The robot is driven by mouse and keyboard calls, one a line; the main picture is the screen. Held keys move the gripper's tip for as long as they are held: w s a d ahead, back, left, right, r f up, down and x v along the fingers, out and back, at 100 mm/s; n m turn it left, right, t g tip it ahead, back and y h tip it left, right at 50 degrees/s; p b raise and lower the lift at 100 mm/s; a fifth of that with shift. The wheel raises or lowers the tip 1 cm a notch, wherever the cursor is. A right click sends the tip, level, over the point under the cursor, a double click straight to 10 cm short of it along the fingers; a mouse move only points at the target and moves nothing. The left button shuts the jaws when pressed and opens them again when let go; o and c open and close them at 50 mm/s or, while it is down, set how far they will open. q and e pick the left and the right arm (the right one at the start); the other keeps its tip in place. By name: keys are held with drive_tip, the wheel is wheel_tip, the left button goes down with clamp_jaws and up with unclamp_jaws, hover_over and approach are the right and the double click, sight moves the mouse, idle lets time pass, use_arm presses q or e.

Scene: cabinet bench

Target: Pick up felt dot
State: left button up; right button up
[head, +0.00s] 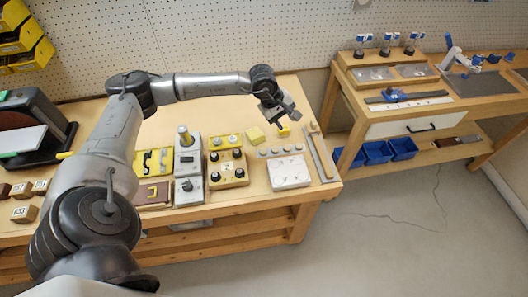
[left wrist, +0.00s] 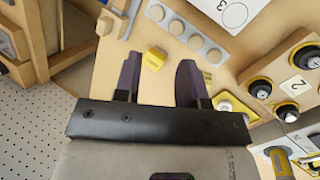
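The dots (left wrist: 177,27) also show in the left wrist view, beyond the fingertips. Below the row in the head view lies a white board (head: 290,175) with printed circles; part of it (left wrist: 232,14) shows at the top of the wrist view. My left gripper (head: 287,108) hangs above the bench, behind the row. In the wrist view its two dark fingers (left wrist: 158,75) are apart with nothing held. My right gripper is not in view.
Two yellow blocks (head: 256,134) (head: 283,131) lie near the left gripper. A knob panel (head: 228,170) stands left of the dots, and a long tool (head: 318,155) lies to their right. A pegboard wall (head: 200,35) stands behind. A second bench (head: 400,100) is at right.

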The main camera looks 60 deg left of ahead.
use_arm(q)
drive_tip(key=s+a+f+m+g+y, duration=0.1)
drive_tip(key=s+a+m+g+y, duration=0.15)
drive_tip(key=s+m+g, duration=0.2)
drive_tip(key=m+b, duration=0.1)
hover_over(263, 151)
wheel_tip(263, 151, down, 10)
drive_tip(key=shift+w+r, duration=0.1)
drive_tip(key=shift+r, duration=0.05)
drive_tip(key=shift+f+b, duration=0.5)
drive_tip(key=shift+f, duration=1.8)
drive_tip(key=shift+c, duration=0.4)
drive_tip(key=c, duration=0.5)
